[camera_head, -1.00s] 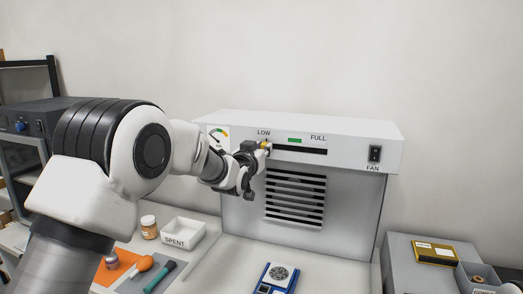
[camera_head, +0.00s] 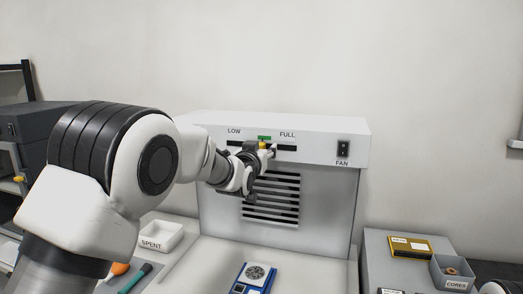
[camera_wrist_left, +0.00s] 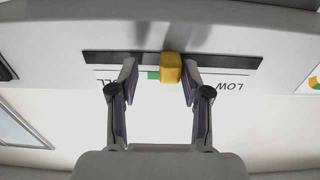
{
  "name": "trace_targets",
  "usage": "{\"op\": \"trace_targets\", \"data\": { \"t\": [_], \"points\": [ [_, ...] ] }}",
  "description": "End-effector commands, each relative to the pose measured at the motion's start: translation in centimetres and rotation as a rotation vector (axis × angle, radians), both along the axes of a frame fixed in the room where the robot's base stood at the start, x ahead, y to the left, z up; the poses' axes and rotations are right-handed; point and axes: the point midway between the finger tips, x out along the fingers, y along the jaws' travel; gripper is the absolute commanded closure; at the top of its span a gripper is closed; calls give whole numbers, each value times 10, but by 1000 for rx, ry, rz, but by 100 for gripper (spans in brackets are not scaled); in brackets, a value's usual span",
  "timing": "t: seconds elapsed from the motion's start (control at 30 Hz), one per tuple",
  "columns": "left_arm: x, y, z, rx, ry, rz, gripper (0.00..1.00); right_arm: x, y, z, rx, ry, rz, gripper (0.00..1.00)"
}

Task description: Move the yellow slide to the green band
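The yellow slide (camera_head: 263,145) sits in the dark slot (camera_head: 287,148) of the white hood, below the green band (camera_head: 264,138) between LOW and FULL. My left gripper (camera_head: 265,150) is at the slot. In the left wrist view, which is upside down, its fingers (camera_wrist_left: 158,72) stand apart on either side of the yellow slide (camera_wrist_left: 171,68). The finger on the LOW side is close against the slide; the other stands clear. Part of the green band (camera_wrist_left: 153,74) shows on the slide's FULL side; the slide may hide the rest.
The FAN switch (camera_head: 343,151) is at the hood's right. A vent grille (camera_head: 270,205) lies below the slot. A blue device (camera_head: 254,278) lies on the table under the hood. A SPENT tray (camera_head: 160,236) stands left, a CORES bin (camera_head: 453,272) right.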

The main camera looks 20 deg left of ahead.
Motion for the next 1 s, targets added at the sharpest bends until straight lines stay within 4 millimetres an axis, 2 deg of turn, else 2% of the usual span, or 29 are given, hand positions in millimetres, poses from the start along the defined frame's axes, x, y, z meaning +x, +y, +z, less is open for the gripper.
{"op": "trace_targets", "data": {
  "t": [0.17, 0.27, 0.5, 0.63, 0.8, 1.0],
  "points": [
    [-5, 0, 0, 0, 1, 0, 52, 0, 0, 0, 0, 0, 0, 100],
    [-20, 0, 0, 1, 2, 0, 52, 0, 0, 0, 0, 0, 0, 100],
    [-81, 0, 0, 3, 2, -1, 52, 0, 0, 0, 0, 0, 0, 100],
    [-107, 0, 0, 3, 2, -1, 52, 0, 0, 0, 0, 0, 0, 100],
    [-119, 1, -1, 2, 2, -1, 52, 0, 0, 0, 0, 0, 0, 100],
    [-118, 0, -1, 2, 2, -1, 52, 0, 0, 0, 0, 0, 0, 100]
  ]
}}
